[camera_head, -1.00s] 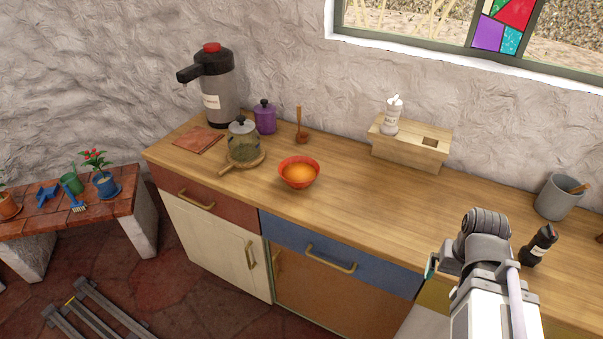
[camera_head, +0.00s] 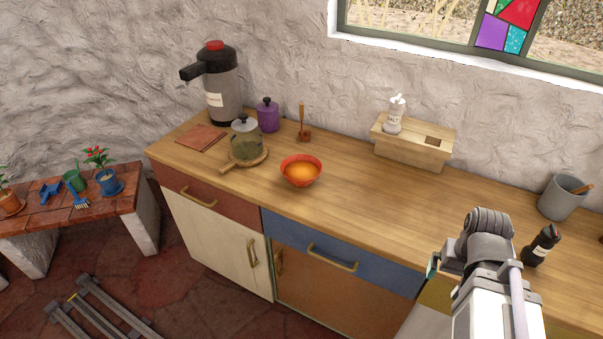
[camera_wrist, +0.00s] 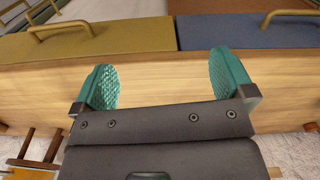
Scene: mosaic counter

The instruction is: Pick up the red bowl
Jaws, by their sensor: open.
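The red bowl (camera_head: 301,172) stands upright on the wooden counter (camera_head: 345,205), left of the picture's middle in the head view, with an orange inside. My gripper (camera_wrist: 163,82) shows in the wrist view with its two teal fingers spread apart and nothing between them. It points at the counter's edge and drawer fronts. In the head view my arm is at the right, well away from the bowl, and most of the gripper is hidden behind it. The bowl is not in the wrist view.
Left of the bowl are a glass pot (camera_head: 246,143) on a round board, a purple jar (camera_head: 267,115) and a large dispenser (camera_head: 219,85). A small wooden spoon stand (camera_head: 304,132) is behind it. A wooden box (camera_head: 412,145) stands farther right. The counter between bowl and arm is clear.

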